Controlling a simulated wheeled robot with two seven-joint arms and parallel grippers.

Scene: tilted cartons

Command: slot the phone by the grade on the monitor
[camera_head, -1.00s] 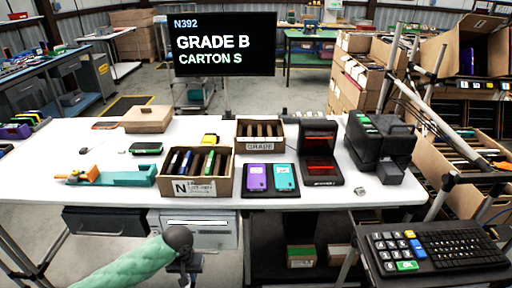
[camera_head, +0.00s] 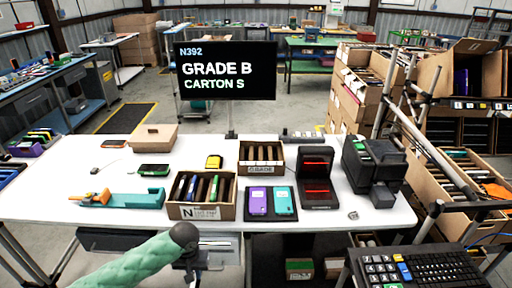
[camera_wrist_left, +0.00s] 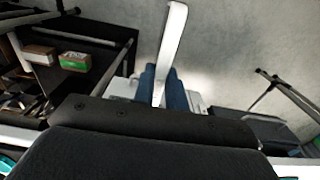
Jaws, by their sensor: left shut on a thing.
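The monitor (camera_head: 226,71) reads N392, GRADE B, CARTON S. An open carton labelled N (camera_head: 206,213) holds several upright phones between dividers. A second carton, labelled GRADE (camera_head: 261,170), stands behind it, with dividers inside. A purple phone (camera_head: 258,201) and a teal phone (camera_head: 284,200) lie on a dark tray right of the N carton. My left gripper (camera_head: 191,280) is low in front of the table, its tips cut by the frame. In the left wrist view its blue fingers (camera_wrist_left: 163,92) are shut on a thin white thing (camera_wrist_left: 172,45), seen edge-on, probably a phone. My right gripper is not visible.
A dark stand with red panels (camera_head: 317,180) and a black machine (camera_head: 373,165) stand on the white table (camera_head: 50,185). A teal tape dispenser (camera_head: 122,198) lies at the left. A keypad (camera_head: 420,270) and shelving with cartons are on the right.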

